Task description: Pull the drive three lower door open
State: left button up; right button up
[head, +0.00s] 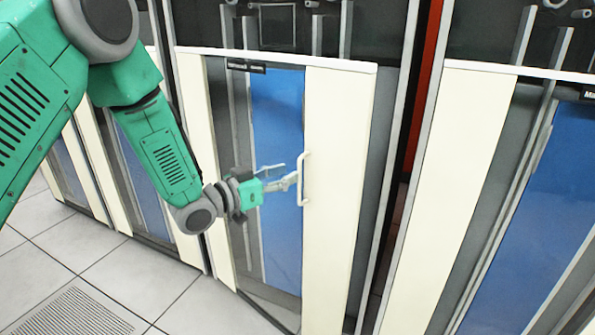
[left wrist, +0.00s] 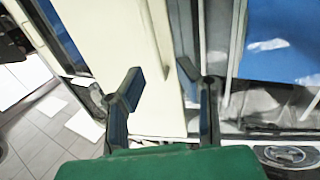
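The lower door (head: 340,190) in the middle of the head view has a cream frame, a dark glass pane and a small black label whose text I cannot read. A white upright bar handle (head: 305,180) is on its right cream strip. My left gripper (head: 290,172) is in front of the glass, its fingertips close to the left side of the handle. I cannot tell whether they touch it. In the left wrist view, the fingers of my left gripper (left wrist: 161,72) are apart, with a cream panel (left wrist: 110,35) beyond them. The handle is not clear there. My right gripper is not in view.
Another cream-framed cabinet door (head: 450,190) with blue behind it stands at the right. More cabinets stand at the left. A red strip (head: 420,90) runs between cabinets. The tiled floor (head: 140,275) at the lower left is clear, with a vent grille (head: 75,315).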

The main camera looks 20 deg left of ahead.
pick_arm(q)
jog(key=v, duration=0.7)
jog(key=shift+s+d, duration=0.25)
jog(key=shift+s, duration=0.1)
jog(key=shift+r, duration=0.1)
